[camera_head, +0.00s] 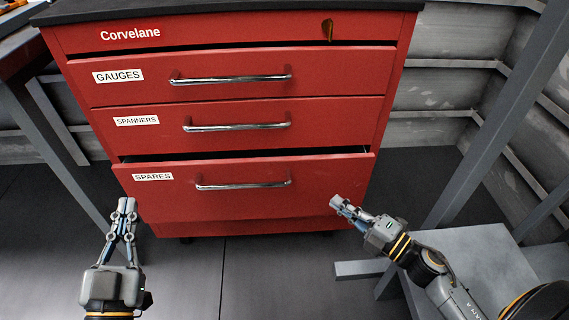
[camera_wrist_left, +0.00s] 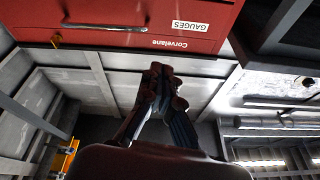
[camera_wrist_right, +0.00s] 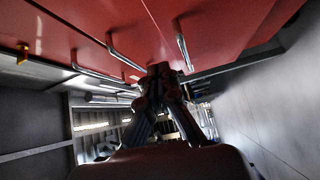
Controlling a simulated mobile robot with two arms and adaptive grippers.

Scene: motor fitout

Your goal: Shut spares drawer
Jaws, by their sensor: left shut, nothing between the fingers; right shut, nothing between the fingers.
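The spares drawer (camera_head: 240,199) is the lowest labelled drawer of the red cabinet (camera_head: 250,33) in the head view. It stands slightly out, with a dark gap along its top edge. Its silver handle (camera_head: 243,184) is free. My left gripper (camera_head: 127,205) is shut and empty, in front of the drawer's lower left corner. My right gripper (camera_head: 336,202) is shut and empty, near the drawer front's right part; I cannot tell whether it touches. The left wrist view shows the left fingers (camera_wrist_left: 158,72) closed, and the right wrist view shows the right fingers (camera_wrist_right: 160,72) closed.
The gauges drawer (camera_head: 130,89) and spanners drawer (camera_head: 150,132) above look closed. A grey metal frame (camera_head: 490,125) stands at the right, with a grey platform (camera_head: 480,262) below it. A table leg (camera_head: 55,150) stands at the left. Dark floor (camera_head: 240,275) in front is clear.

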